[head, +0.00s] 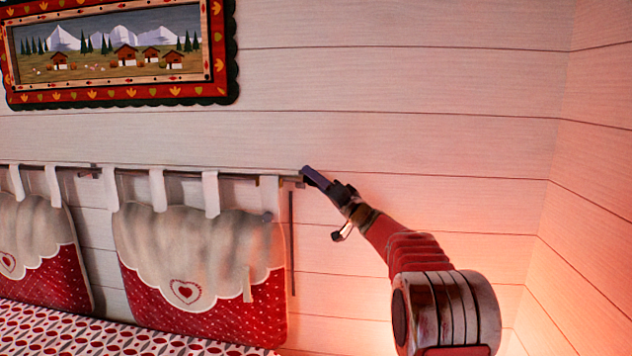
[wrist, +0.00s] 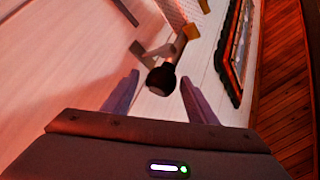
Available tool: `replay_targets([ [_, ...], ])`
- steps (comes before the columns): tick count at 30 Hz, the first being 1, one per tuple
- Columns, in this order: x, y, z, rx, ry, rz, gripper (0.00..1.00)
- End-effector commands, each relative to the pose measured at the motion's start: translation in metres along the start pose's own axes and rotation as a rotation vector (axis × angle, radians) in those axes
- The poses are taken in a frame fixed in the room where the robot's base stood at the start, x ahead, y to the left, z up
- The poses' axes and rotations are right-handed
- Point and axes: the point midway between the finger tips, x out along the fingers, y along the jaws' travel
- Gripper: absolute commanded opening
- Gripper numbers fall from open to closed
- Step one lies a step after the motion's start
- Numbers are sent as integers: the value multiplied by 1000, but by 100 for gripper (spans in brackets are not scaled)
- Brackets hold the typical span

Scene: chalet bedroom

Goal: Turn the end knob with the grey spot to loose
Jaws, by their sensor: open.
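A dark round end knob (wrist: 161,80) shows in the wrist view, between and a little beyond my two purple fingers. The fingers of my gripper (wrist: 160,90) are apart, with the knob in the gap, and I see no clear contact. I cannot make out a grey spot on the knob. In the head view my gripper (head: 312,178) is at the right end of the thin wall rail (head: 185,174), and its fingers hide the knob there. The rail runs left along the white plank wall.
Red and white heart-patterned cushions (head: 185,291) hang by pale tabs from the rail, close left of my gripper. A framed chalet picture (head: 120,100) hangs above. A patterned bed cover (head: 90,335) lies below. The wall right of the rail is bare.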

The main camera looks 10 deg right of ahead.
Motion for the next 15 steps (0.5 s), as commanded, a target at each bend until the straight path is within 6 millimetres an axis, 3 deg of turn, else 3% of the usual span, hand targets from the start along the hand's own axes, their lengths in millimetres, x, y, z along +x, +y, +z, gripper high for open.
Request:
replay_targets([
  [10,2,0,0,0,0,1,52],
  [15,2,0,0,0,0,1,40],
])
